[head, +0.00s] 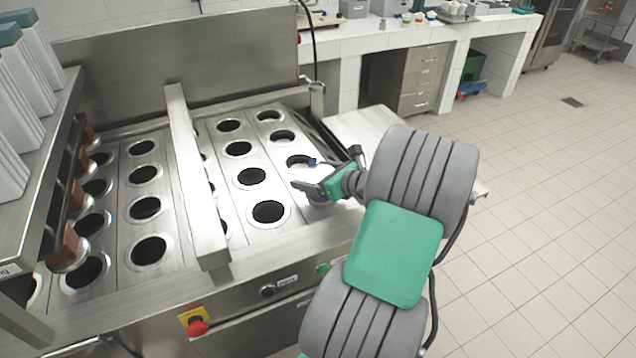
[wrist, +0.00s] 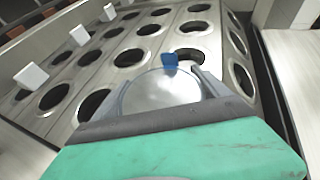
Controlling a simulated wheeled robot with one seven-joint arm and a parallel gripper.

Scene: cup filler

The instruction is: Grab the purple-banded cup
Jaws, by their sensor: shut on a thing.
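The cup (wrist: 160,91) shows in the wrist view as a pale, round, whitish top just beyond my gripper's green body. In the head view the cup (head: 318,198) is mostly hidden under my gripper, with a bit of purplish side showing. My gripper (head: 306,186) is shut on the cup at the right-hand column of holes in the filler's steel top.
The steel filler top (head: 235,205) has rows of round dark holes. A raised steel bar (head: 195,175) crosses it left of my gripper. A red stop button (head: 196,326) is on the front. White dispensers (head: 20,130) stand at left. The tiled floor at right is clear.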

